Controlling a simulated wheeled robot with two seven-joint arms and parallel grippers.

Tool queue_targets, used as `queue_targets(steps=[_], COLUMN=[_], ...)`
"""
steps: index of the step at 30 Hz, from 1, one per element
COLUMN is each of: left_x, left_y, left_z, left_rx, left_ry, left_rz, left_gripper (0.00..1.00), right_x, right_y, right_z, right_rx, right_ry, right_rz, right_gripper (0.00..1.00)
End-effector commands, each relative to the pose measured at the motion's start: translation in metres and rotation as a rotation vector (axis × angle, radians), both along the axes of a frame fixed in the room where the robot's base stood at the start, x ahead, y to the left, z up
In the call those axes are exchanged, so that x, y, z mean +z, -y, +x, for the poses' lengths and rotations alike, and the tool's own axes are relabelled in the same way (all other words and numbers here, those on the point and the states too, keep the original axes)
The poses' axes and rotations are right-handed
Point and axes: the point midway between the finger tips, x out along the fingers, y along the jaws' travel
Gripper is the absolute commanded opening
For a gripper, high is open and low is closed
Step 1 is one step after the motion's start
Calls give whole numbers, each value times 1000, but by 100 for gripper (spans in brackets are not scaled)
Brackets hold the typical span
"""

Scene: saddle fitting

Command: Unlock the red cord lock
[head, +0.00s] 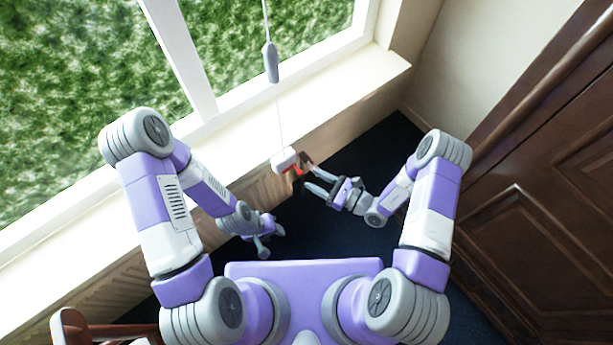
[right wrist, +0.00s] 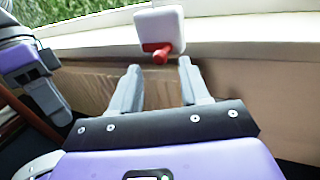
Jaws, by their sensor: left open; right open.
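The cord lock is a white block (head: 283,159) on the wall below the window sill, with a red lever (head: 297,170) on its near side. In the right wrist view the white block (right wrist: 160,27) stands straight ahead, and the red lever (right wrist: 160,52) sticks out of its lower front. My right gripper (head: 311,180) is open, just short of the lever. In its wrist view the fingertips (right wrist: 159,68) are spread to either side below the lever, with nothing between them. My left gripper (head: 268,238) is open and empty, low and to the left, away from the lock.
A thin cord rises from the lock to a grey cord weight (head: 271,62) in front of the window. The pale sill (head: 330,90) runs above the lock. A dark wooden door (head: 540,220) stands at the right, a wooden chair (head: 75,325) at lower left.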

Motion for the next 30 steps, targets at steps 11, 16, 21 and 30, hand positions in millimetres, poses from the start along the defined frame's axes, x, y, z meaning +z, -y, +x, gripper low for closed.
queue_targets(steps=[11, 16, 21, 30], left_x=[-10, -9, -9, -9], left_y=[0, 0, 0, 0], left_z=[0, 0, 0, 0], left_rx=[0, 0, 0, 0], left_ry=[0, 0, 0, 0], left_rz=[0, 0, 0, 0], left_gripper=[43, 43, 43, 43], right_x=[0, 0, 0, 0], right_y=[-34, -34, -34, -34], right_z=[20, 21, 20, 20], right_rx=[2, 1, 2, 2], right_ry=[-1, -1, -1, -1], right_rz=[-1, -1, -1, -1], right_gripper=[46, 46, 30, 0])
